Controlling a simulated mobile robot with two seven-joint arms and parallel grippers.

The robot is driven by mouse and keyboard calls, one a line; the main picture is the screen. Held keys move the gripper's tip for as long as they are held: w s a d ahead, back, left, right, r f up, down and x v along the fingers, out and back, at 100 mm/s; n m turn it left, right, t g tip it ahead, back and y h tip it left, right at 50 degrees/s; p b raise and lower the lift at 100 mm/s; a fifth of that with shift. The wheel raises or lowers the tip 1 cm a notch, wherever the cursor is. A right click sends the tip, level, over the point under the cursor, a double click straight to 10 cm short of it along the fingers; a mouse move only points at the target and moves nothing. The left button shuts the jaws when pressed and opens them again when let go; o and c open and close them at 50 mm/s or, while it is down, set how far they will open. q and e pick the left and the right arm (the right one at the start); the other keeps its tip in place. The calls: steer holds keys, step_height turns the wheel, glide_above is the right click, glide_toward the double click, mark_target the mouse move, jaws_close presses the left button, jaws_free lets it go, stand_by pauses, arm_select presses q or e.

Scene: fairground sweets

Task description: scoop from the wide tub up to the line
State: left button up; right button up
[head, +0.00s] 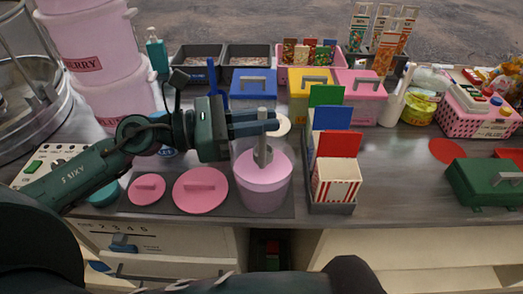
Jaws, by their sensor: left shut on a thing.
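A round pink tub (263,194) stands on a dark mat near the counter's front edge. Its pink top shows; I cannot tell whether this is a lid or the contents. A grey upright handle (262,154) rises from the middle of that top. My left gripper (270,122) is directly above the tub, shut on the upper end of the grey handle. The handle's lower end is hidden at the tub, so I cannot tell whether it is a scoop. No fill line can be made out. My right gripper is not in view.
Two round pink lids (201,191) lie left of the tub. A rack (331,208) with striped cartons stands close to its right. Blue (253,88), yellow (311,89) and pink (360,91) lidded boxes stand behind.

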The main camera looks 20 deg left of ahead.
mark_target(260, 167)
arm_select(q)
step_height(260, 167, down, 3)
steer(key=shift+r+b, duration=0.15)
steer(key=shift+b, duration=1.1)
steer(key=shift+f+b, duration=0.9)
steer(key=shift+f, duration=0.05)
steer(key=shift+r, duration=0.15)
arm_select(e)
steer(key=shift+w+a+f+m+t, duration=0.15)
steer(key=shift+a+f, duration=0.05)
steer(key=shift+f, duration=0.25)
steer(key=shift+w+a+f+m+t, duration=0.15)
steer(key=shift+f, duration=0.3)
arm_select(q)
steer(key=shift+r, duration=0.1)
